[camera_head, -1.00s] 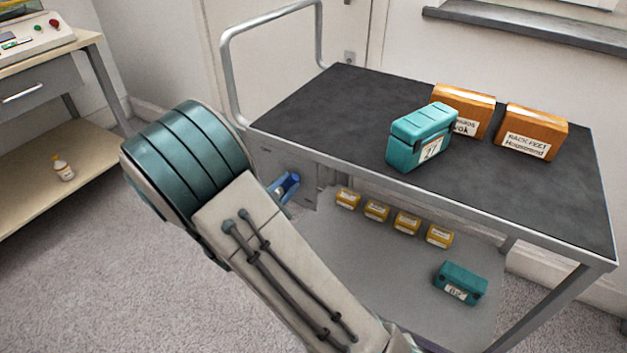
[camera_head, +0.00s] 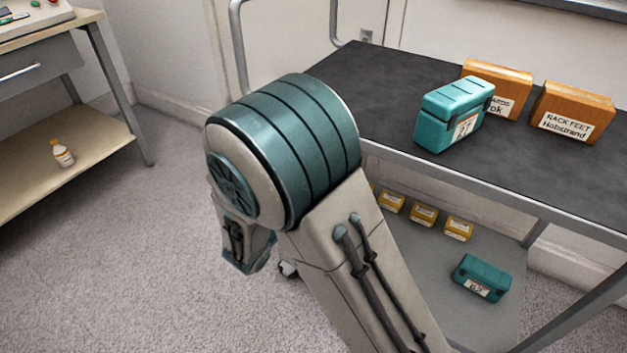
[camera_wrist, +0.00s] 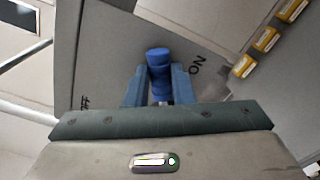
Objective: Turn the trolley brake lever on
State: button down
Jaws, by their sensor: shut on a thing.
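The trolley (camera_head: 560,205) stands on the right, with a dark top and a grey lower shelf. In the wrist view the blue brake lever (camera_wrist: 158,62) sits between the two fingers of my gripper (camera_wrist: 160,90), which is shut on it. The lever is against a grey panel (camera_wrist: 100,60) that carries the letters "ON" to the right of the lever and "OFF" at the left. In the head view my arm covers the lever, and my gripper's fingers cannot be made out there.
On the trolley top are a teal case (camera_head: 453,115) and two orange boxes (camera_head: 572,112). Small yellow boxes (camera_head: 424,213) and another teal case (camera_head: 481,278) are on the lower shelf. A bench (camera_head: 75,150) with a bottle (camera_head: 62,153) stands at left. Carpet between is clear.

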jog(key=shift+a+f, duration=0.1)
jog(key=c, duration=1.2)
grip_release()
jog(key=shift+s, duration=0.1)
jog(key=shift+c, duration=0.2)
jog(key=p+v, duration=0.3)
jog(key=v, duration=1)
jog(key=shift+s+a, duration=0.2)
jog(key=shift+s, duration=0.1)
